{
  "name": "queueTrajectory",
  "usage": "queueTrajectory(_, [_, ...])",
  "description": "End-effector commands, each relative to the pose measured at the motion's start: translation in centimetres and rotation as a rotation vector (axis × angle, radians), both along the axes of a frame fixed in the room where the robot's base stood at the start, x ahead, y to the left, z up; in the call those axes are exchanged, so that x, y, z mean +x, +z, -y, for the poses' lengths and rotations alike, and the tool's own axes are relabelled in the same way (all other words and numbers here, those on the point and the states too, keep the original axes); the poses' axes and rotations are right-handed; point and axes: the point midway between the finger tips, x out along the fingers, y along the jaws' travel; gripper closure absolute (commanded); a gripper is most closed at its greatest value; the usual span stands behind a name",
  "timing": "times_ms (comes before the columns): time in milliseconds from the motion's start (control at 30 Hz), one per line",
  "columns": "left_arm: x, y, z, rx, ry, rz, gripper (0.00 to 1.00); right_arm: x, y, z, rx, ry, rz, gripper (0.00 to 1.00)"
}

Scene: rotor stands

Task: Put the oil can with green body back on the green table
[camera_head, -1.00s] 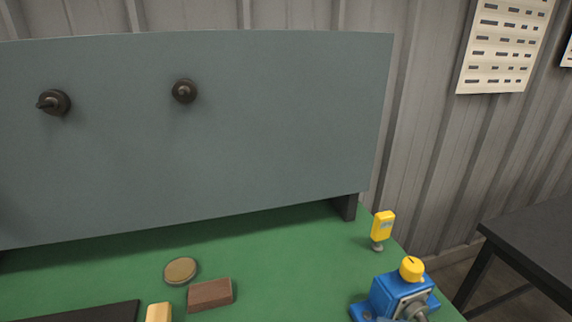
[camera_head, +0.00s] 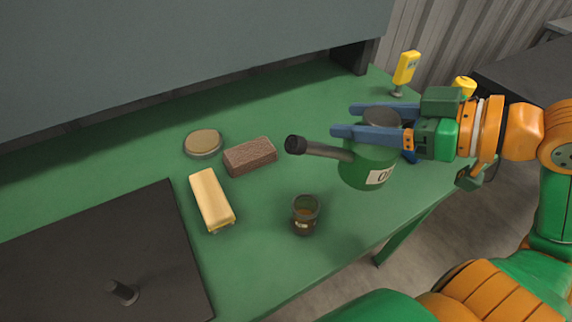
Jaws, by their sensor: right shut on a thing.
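The oil can with green body (camera_head: 362,168) is at the right of centre in the head view, with a dark spout pointing left and a white label on its side. My right gripper (camera_head: 368,122) comes in from the right and is shut on the can near its top, one blue finger on each side. The can appears to be over the right part of the green table (camera_head: 270,275); I cannot tell whether its base touches the surface. My left gripper is not in view.
A small brown jar (camera_head: 305,214), a yellow block (camera_head: 211,200), a brown brick (camera_head: 249,156) and a round tin (camera_head: 203,143) are left of the can. A dark plate with a peg (camera_head: 122,292) lies at lower left.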

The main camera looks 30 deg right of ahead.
Motion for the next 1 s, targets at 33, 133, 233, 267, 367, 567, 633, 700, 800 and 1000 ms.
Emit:
queueTrajectory(33, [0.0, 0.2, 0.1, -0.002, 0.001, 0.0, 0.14, 1.0, -0.5, 0.1, 0.0, -0.001, -0.009, 1.0])
queueTrajectory(133, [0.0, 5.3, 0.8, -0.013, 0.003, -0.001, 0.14, 2.3, 0.9, 0.4, 0.014, -0.003, -0.011, 1.0])
queueTrajectory(233, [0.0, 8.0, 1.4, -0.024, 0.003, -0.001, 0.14, 3.1, 0.2, 0.3, 0.009, -0.002, -0.008, 1.0])
queueTrajectory(267, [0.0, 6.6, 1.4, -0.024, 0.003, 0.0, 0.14, 4.1, -1.3, 0.5, 0.005, 0.001, -0.004, 1.0])
queueTrajectory(367, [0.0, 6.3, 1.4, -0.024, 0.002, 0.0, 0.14, 6.7, -2.7, 0.8, 0.0, 0.002, -0.002, 1.0])
queueTrajectory(567, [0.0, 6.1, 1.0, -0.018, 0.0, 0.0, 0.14, 10.7, -6.9, 1.4, 0.001, -0.003, 0.002, 1.0])
queueTrajectory(633, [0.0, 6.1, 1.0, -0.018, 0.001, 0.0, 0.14, 11.6, -8.0, 1.5, 0.001, -0.003, 0.003, 1.0])
queueTrajectory(700, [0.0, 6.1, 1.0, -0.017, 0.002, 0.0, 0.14, 12.1, -8.7, 1.6, 0.002, -0.003, 0.001, 1.0])
queueTrajectory(800, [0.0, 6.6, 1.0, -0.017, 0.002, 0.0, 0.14, 12.6, -10.5, 1.6, 0.004, -0.003, -0.004, 1.0])
queueTrajectory(1000, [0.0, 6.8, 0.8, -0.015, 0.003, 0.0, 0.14, 12.5, -12.4, 1.6, -0.002, -0.002, 0.0, 1.0])
